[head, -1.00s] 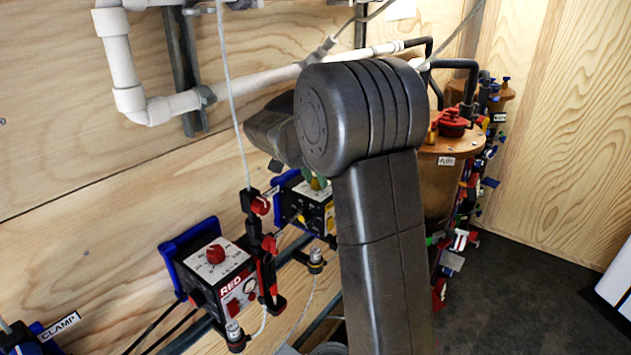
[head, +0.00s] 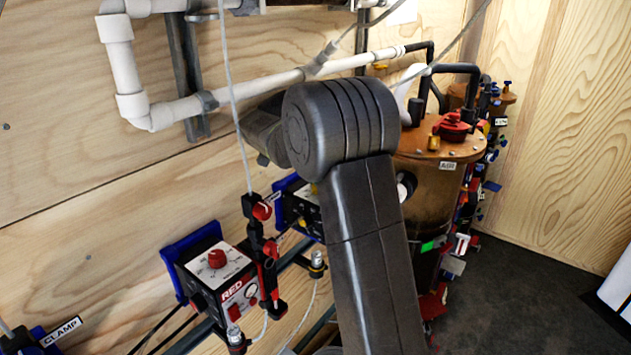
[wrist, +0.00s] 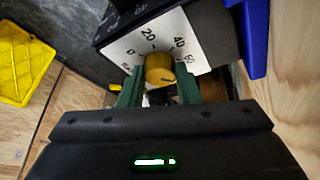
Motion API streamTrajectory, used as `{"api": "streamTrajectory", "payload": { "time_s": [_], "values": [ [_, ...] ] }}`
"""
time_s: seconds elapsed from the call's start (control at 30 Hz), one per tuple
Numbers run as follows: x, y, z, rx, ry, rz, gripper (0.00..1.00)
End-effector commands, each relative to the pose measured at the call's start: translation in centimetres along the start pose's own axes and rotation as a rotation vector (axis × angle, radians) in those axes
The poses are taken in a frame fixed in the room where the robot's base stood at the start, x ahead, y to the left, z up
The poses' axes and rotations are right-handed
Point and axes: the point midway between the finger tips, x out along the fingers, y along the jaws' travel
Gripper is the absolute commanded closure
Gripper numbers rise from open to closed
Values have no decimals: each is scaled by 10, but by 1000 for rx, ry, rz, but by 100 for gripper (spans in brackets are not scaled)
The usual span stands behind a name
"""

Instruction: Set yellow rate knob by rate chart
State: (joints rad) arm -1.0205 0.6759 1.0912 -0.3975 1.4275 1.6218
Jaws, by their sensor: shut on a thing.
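The yellow knob (wrist: 158,69) is in the wrist view, on a white dial plate (wrist: 140,45) marked 0, 20, 40 and 60. My gripper (wrist: 160,88) has its green fingers on either side of the knob and is shut on it. A dark mark shows on the knob's lower right side; its exact reading is hard to tell. In the head view the knob's control box (head: 309,194) is mostly hidden behind my arm, and my gripper is hidden too. I cannot make out a readable rate chart; a blank-looking white sheet (head: 402,11) shows at the top.
A similar box marked RED (head: 214,283) with a red knob (head: 217,258) stands left of my arm. A copper tank (head: 432,200) stands right, with many coloured fittings beyond it. White pipe (head: 240,93) runs along the wall. A yellow object (wrist: 22,68) lies left in the wrist view.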

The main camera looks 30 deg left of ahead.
Motion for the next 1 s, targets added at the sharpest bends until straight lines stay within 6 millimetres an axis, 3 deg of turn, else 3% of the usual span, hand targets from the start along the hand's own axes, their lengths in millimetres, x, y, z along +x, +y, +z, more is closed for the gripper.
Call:
{"api": "streamTrajectory", "payload": {
  "time_s": [0.27,0.3,0.4,0.77,1.0],
  "values": [
    [-1,0,0,1,0,-2,93],
    [0,0,0,1,0,-2,68],
    [0,0,0,0,0,-1,49],
    [0,0,0,-14,1,-7,48],
    [0,2,0,-170,9,-73,48]
  ]
}}
